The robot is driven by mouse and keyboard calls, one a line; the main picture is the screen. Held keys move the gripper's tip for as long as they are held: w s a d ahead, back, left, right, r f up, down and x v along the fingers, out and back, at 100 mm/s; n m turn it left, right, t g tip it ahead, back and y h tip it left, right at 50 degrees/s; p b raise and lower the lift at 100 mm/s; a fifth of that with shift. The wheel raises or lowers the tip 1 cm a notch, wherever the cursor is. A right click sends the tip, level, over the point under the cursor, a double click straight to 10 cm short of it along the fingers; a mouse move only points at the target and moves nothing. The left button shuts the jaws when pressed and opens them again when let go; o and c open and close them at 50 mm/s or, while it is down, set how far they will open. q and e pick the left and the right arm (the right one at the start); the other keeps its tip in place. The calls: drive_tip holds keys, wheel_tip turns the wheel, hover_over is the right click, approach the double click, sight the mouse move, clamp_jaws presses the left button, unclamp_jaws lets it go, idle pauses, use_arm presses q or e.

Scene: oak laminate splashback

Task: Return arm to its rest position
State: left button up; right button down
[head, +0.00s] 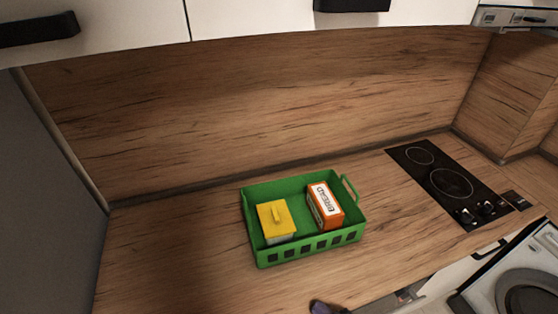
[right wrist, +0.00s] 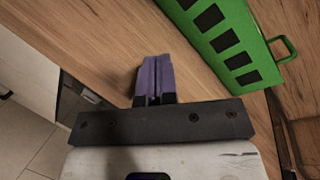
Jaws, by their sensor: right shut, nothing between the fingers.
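My right gripper (head: 322,307) shows at the bottom edge of the head view, at the front of the counter below the green crate. In the right wrist view its purple fingers (right wrist: 155,78) are together with nothing between them. The crate's slotted side shows beyond them, apart from the fingers. My left gripper is not in view.
A green crate (head: 310,252) stands on the wood counter (head: 170,250), holding a yellow-lidded box (head: 275,217) and an orange bread box (head: 324,205). A black hob (head: 440,180) is at the right. Counter left of the crate is clear.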

drive_tip(key=s+d+n+g+h, duration=0.4)
drive_tip(key=s+d+n+g, duration=0.1)
drive_tip(key=s+n, duration=0.65)
drive_tip(key=s+d+n+g+h, duration=0.55)
drive_tip(key=s+n, duration=0.45)
drive_tip(key=s, duration=0.2)
drive_tip(key=w+p+v, duration=0.2)
drive_tip(key=p+v, duration=1)
drive_tip(key=w+d+r+p+v, duration=0.1)
drive_tip(key=w+p+v, duration=0.2)
drive_tip(key=p+v, duration=0.9)
drive_tip(key=shift+w+r+t+y+p, duration=0.25)
drive_tip(key=shift+w+t+y+p, duration=0.15)
drive_tip(key=shift+p, duration=0.3)
